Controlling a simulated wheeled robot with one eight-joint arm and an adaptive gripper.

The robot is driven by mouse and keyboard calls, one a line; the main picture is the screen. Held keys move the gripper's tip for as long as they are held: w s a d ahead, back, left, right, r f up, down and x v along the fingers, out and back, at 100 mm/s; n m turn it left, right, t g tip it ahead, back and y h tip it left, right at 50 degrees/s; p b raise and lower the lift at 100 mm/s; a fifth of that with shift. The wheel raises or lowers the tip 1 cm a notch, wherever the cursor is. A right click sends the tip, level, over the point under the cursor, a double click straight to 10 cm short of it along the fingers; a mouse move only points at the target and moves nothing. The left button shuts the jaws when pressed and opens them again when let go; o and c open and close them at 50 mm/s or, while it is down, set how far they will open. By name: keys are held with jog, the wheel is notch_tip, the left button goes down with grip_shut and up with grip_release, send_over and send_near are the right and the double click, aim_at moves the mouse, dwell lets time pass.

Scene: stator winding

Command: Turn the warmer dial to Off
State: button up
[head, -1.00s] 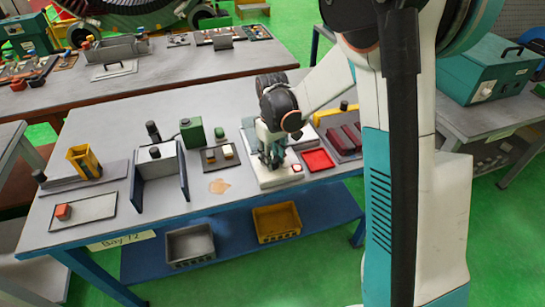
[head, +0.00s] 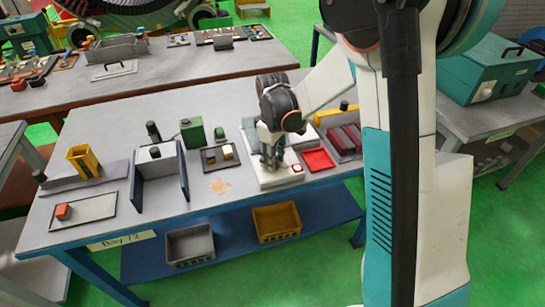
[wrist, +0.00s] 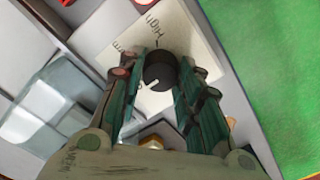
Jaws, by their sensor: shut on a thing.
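The warmer (head: 284,180) is a white box on the right half of the near bench. Its black round dial (wrist: 160,72) shows in the wrist view, with a white pointer mark on the lower left side. "High" (wrist: 147,20) is printed above the dial, and part of another word ends in "m" at upper left. A further label beside the pointer is mostly hidden by a finger. My gripper (wrist: 161,66) is shut on the dial, one green finger on each side. In the head view my gripper (head: 271,158) points down over the warmer and hides the dial.
A red tray (head: 318,160) lies right of the warmer. A dark tray with small blocks (head: 220,156) and a green container (head: 192,133) stand left. A clear block (wrist: 62,95) is near my fingers in the wrist view. The bench front is mostly clear.

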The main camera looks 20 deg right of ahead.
jog(key=o, duration=1)
jog(key=shift+o, duration=0.2)
notch_tip(320, 180, up, 12)
